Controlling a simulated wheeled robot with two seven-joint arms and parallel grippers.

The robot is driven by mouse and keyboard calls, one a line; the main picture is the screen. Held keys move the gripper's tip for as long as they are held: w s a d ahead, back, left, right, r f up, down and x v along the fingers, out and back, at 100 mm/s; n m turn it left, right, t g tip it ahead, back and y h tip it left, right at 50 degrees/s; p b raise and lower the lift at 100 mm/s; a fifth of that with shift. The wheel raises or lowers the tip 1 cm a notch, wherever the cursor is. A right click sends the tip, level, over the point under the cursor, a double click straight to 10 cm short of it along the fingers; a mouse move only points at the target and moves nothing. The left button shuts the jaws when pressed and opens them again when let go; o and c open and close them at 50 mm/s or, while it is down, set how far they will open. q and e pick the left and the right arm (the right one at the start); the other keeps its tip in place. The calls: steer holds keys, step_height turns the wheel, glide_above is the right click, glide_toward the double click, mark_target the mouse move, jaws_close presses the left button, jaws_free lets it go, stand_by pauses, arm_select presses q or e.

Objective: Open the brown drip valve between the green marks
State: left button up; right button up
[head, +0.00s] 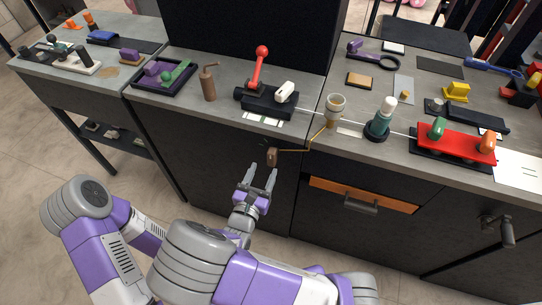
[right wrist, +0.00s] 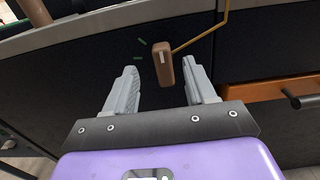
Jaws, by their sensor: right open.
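The brown drip valve (head: 272,157) is a small block on the dark cabinet front, just below the counter edge. In the right wrist view the brown valve (right wrist: 163,66) stands nearly upright with a pale line near its top. Two short green marks (right wrist: 140,50) lie on the panel to its upper left; the pale line is not between them. My right gripper (head: 263,168) is open and empty, just below and in front of the valve. In the right wrist view its fingers (right wrist: 160,72) are on either side of the valve, with gaps showing. My left gripper is not in view.
A thin brass pipe (head: 304,149) runs from the valve towards a beige cup (head: 335,106) on the counter. An orange drawer front (head: 370,196) with a dark handle (head: 361,204) is to the right. The counter above holds a red lever (head: 259,68) and a brown bottle (head: 208,85).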

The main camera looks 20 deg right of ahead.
mark_target(270, 156)
steer(key=b+x, duration=0.1)
steer(key=x, duration=0.6)
steer(key=shift+s, duration=0.1)
steer(key=shift+f, duration=0.1)
steer(key=c, duration=1)
steer(key=shift+o, duration=0.2)
steer(key=shift+n+p, duration=0.4)
steer(key=shift+p, duration=0.2)
steer(key=n+p, duration=0.3)
steer(key=p, duration=0.2)
steer(key=a+n+p, duration=0.1)
steer(key=n+p, duration=0.1)
steer(key=shift+w+n, duration=0.3)
steer(key=shift+w, duration=0.1)
steer(key=shift+w+a+f+n+p, duration=0.1)
steer(key=shift+f+n+p, duration=0.05)
steer(key=shift+n+p, duration=0.45)
steer(key=shift+w+a+f+n+p, duration=0.1)
steer(key=shift+f+n+p, duration=0.05)
steer(key=shift+n+p, duration=0.45)
steer(key=shift+a+f+n+p, duration=0.1)
steer(key=shift+f+n+p, duration=0.1)
steer(key=shift+n+p, duration=0.4)
steer(key=shift+a+f+n+p, duration=0.1)
steer(key=shift+f+n+p, duration=0.05)
steer(key=shift+n, duration=0.75)
